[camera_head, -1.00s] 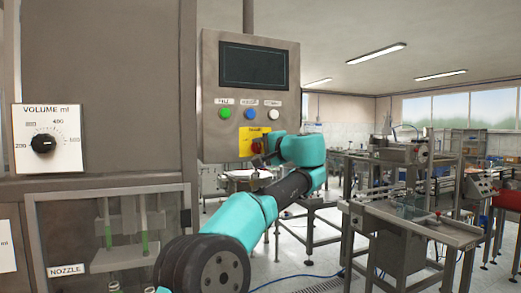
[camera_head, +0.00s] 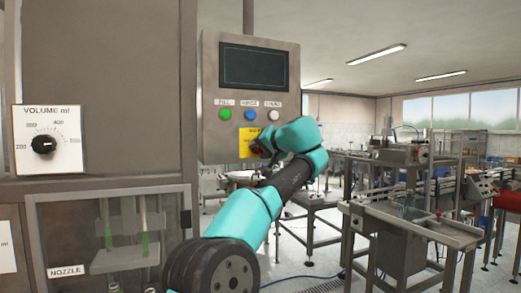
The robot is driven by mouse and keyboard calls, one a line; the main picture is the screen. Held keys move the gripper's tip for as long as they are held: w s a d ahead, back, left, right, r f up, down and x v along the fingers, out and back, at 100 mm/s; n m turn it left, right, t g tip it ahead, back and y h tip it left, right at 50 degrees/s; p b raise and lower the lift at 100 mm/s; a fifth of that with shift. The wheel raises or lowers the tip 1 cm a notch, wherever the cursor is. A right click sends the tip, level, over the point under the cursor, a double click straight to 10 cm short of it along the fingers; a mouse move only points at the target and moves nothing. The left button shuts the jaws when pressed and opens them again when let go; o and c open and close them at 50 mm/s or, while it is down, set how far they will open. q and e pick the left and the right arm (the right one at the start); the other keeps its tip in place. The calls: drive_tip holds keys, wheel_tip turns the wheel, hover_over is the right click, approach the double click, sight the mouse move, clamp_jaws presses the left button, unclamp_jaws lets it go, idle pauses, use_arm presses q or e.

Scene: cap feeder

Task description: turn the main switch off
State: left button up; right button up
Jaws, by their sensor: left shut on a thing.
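The main switch is a red knob (camera_head: 256,149) on a yellow plate (camera_head: 245,144) at the bottom of the grey control panel (camera_head: 210,100). My teal left arm reaches up to it from below, and its left gripper (camera_head: 260,148) is shut on the red knob. The gripper and wrist hide most of the knob, so its exact angle cannot be read. My right gripper is not in view.
Above the plate are a green button (camera_head: 225,114), a blue button (camera_head: 250,114), a white button (camera_head: 274,114) and a dark screen (camera_head: 253,67). A volume dial (camera_head: 43,144) is at the left. Metal machines stand at the right.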

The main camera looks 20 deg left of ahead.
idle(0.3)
use_arm(q)
drive_tip(key=o, duration=0.9)
drive_tip(key=v, duration=1.7)
drive_tip(key=shift+d, duration=0.25)
